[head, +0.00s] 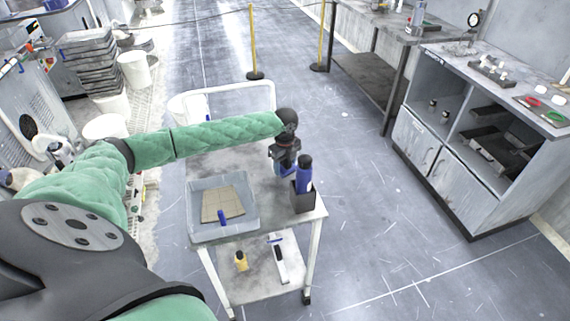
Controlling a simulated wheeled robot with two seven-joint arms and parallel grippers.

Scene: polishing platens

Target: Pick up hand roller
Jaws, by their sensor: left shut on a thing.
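My left gripper (287,169) is over the right part of the cart top, beside a small dark box. It is shut on what looks like the hand roller; a bit of blue shows at the fingers, and the gripper hides most of the rest. A blue upright piece with a dark top (304,175) stands in the dark box (303,201), close to the right of the gripper. Whether it touches the gripper or what it holds, I cannot tell. My right gripper is not in view.
The cart (313,213) carries a grey-blue tray (207,236) with a tan tiled sheet and a small blue item. Its lower shelf holds a yellow item (240,260) and a white-and-dark tool (279,262). A grey cabinet (452,180) stands right; floor between is clear.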

